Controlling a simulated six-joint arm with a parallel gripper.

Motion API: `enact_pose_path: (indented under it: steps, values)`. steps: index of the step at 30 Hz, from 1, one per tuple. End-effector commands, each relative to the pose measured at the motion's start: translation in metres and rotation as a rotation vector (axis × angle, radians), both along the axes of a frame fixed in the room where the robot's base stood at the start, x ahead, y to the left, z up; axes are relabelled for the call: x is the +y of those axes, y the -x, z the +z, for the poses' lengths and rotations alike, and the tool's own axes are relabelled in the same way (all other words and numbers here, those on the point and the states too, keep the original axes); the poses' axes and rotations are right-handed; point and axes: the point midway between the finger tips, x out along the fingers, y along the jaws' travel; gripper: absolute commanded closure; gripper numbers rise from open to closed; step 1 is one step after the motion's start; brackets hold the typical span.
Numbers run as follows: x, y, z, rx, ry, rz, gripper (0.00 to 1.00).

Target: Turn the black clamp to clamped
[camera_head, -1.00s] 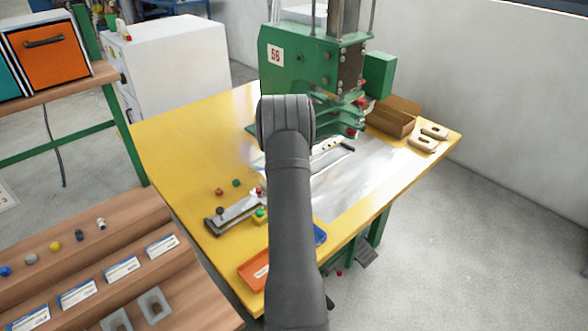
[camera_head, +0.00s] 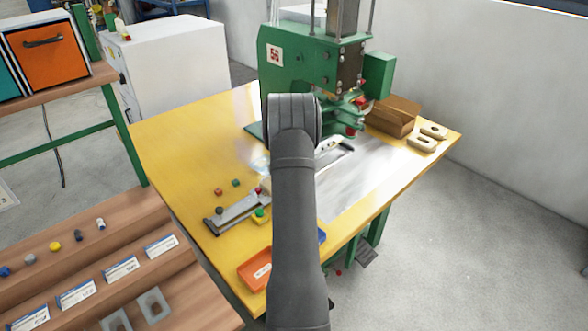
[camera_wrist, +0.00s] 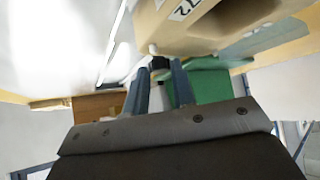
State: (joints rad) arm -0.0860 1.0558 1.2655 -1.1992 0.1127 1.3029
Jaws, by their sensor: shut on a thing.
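In the wrist view, my gripper (camera_wrist: 161,73) has its two blue-grey fingers close together on a small black part, which I take to be the black clamp (camera_wrist: 160,62). Only a little of this part shows between the fingertips. A white rounded tip and a beige block (camera_wrist: 205,25) with a printed label are right beside it. In the head view my own arm covers the gripper and what it holds. Whether the clamp is at clamped cannot be read from these frames.
The green press (camera_head: 300,60) stands at the back of the yellow table (camera_head: 165,135). A metal fixture bar (camera_head: 238,208) with a black knob lies at front left, near an orange tray (camera_head: 256,268). A cardboard box (camera_head: 393,117) and beige pieces (camera_head: 433,131) are at right.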

Motion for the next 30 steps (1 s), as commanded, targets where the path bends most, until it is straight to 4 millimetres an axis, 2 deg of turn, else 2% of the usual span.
enact_pose_path:
  steps: [1,2,3,11,16,30]
  values:
    - [0.001,-0.001,0.001,-0.002,-0.001,0.001,0.99]
    - [0.001,-0.001,0.001,-0.002,-0.001,0.001,0.73]
    - [0.001,-0.001,0.001,-0.002,-0.001,0.001,0.68]
    - [0.0,0.0,0.001,-0.001,0.0,0.0,0.68]
    - [0.001,0.006,0.007,-0.001,0.0,0.0,0.68]
    - [0.005,0.062,0.065,-0.003,0.0,0.001,0.68]
